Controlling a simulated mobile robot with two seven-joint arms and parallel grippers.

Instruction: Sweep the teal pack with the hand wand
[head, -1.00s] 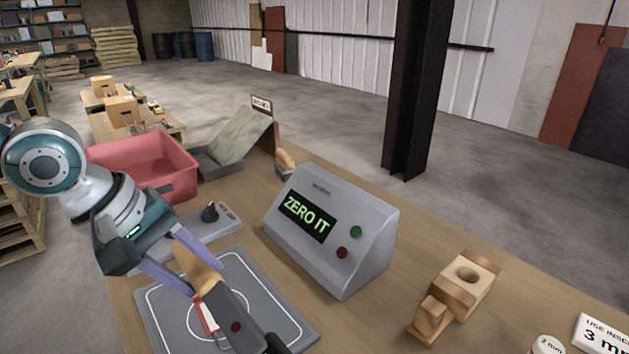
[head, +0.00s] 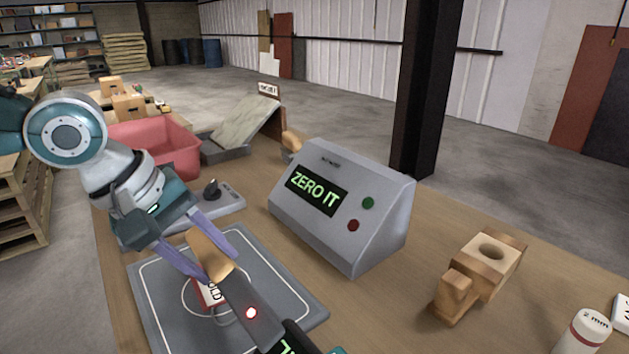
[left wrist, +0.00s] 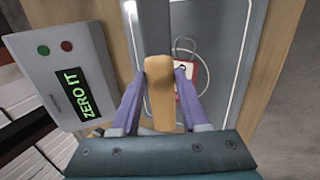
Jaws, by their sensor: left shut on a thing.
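My left gripper (head: 213,258) is shut on the tan handle of the hand wand (head: 248,300), above the grey mat (head: 290,300). The wand has a grey body, a bright red light and a green-lit display partly cut off at the bottom edge. In the left wrist view, the tan handle (left wrist: 160,100) is between the two fingers (left wrist: 160,92). I cannot make out the teal pack for sure; a small teal edge (head: 338,350) shows at the bottom of the head view. My right gripper is not in view.
A red and white tag (head: 209,292) lies on the mat, partly behind the wand. A grey console (head: 340,235) reads "ZERO IT". A wooden holder (head: 480,275) and a white cylinder (head: 583,333) stand right. A red bin (head: 170,150) stands at the back left.

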